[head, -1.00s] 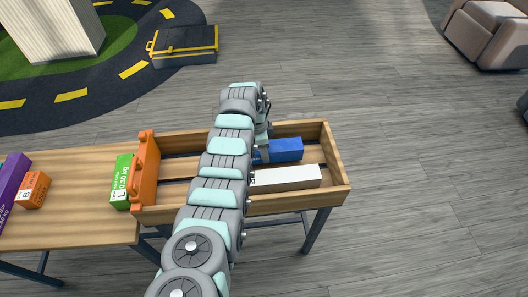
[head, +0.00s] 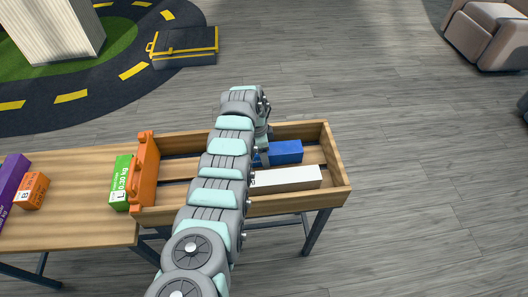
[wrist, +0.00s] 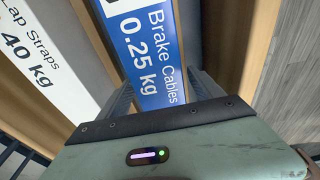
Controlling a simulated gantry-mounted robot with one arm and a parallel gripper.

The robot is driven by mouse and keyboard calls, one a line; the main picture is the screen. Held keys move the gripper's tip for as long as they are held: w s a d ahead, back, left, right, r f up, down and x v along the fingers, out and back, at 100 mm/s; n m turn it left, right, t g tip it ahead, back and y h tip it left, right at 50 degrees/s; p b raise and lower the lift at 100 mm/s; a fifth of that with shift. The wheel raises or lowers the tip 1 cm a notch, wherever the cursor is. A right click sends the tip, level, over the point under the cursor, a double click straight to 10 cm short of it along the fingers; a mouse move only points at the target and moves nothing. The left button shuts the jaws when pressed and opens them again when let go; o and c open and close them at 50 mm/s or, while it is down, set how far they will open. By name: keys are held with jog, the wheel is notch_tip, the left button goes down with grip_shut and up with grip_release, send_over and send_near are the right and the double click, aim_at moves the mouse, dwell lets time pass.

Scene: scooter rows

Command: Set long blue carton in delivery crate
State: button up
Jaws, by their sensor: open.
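The long blue carton (head: 282,153), labelled "Brake Cables 0.25 kg", lies inside the wooden delivery crate (head: 335,165), along its far side. My gripper (wrist: 158,88) is open, with one finger on each side of the blue carton (wrist: 145,40) in the wrist view. I cannot tell whether a finger still touches it. In the head view my arm hides the carton's left end and most of my gripper.
A long white carton (head: 288,179) lies in the crate on the near side, beside the blue one. The crate's left end has an orange panel (head: 146,175). Left of it, a table (head: 75,228) holds green (head: 121,182), orange (head: 32,190) and purple (head: 10,185) cartons.

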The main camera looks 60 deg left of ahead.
notch_tip(320, 180, up, 12)
jog(key=s+p, duration=0.1)
jog(key=p, duration=0.1)
jog(key=shift+s+a+p, duration=0.25)
jog(key=shift+s+p, duration=0.1)
jog(key=shift+a, duration=0.1)
dwell(0.3)
